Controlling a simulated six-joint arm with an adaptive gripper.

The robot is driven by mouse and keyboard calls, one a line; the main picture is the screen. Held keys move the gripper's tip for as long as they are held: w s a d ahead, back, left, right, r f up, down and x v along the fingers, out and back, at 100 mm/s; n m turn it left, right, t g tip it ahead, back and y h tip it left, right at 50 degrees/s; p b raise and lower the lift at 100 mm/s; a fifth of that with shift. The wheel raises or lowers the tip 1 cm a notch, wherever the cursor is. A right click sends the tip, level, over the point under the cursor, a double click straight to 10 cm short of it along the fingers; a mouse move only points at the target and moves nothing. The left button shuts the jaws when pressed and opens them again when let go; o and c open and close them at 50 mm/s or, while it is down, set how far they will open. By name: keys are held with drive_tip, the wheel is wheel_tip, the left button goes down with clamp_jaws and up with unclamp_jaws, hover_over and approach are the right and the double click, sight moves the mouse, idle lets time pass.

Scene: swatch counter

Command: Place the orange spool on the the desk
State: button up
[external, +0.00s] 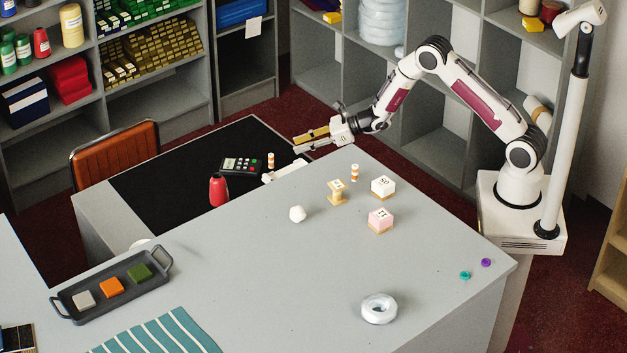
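Two small orange-and-white striped pieces look like spools. One striped piece (354,172) stands upright on the grey desk (250,275), near its back edge. The other striped piece (270,160) stands at the edge of the black mat, right of the calculator. I cannot tell which is the orange spool. My gripper (296,144) is above the back edge of the desk, up and left of the first piece and up and right of the second. Its fingers, one gold-coloured on top and one pale, look parted, with nothing clearly between them.
A calculator (241,165) and a red cone (218,190) are on the black mat (165,185). A tray (75,307) holds coloured squares. The centre is clear.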

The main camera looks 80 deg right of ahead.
drive_tip(key=shift+s+r, duration=0.1)
drive_tip(key=shift+s, duration=0.2)
drive_tip(key=shift+r, duration=0.1)
idle(0.3)
drive_tip(key=s+a+r+n+g+y, duration=0.1)
drive_tip(key=s+a+r+n+y, duration=0.2)
drive_tip(key=a+r, duration=0.35)
drive_tip(key=s+a+r+n+g+y, duration=0.1)
drive_tip(key=s+a+r+n, duration=0.2)
drive_tip(key=a+r+n, duration=0.3)
drive_tip(key=s+a+r+n+g+y, duration=0.1)
drive_tip(key=s+a+r+n+y, duration=0.15)
drive_tip(key=a+r+n, duration=0.4)
drive_tip(key=s+a+r+n+g, duration=0.25)
drive_tip(key=s+a, duration=0.25)
drive_tip(key=s, duration=0.3)
drive_tip(key=s+a+r+n+g, duration=0.2)
drive_tip(key=s+a+n, duration=0.2)
drive_tip(key=s, duration=0.4)
drive_tip(key=s+d+n+h, duration=0.4)
drive_tip(key=s+n, duration=0.2)
drive_tip(key=s, duration=0.5)
drive_tip(key=s+d+n+h, duration=0.4)
drive_tip(key=s+d+n, duration=0.1)
drive_tip(key=s, duration=0.7)
drive_tip(key=shift+n, duration=0.8)
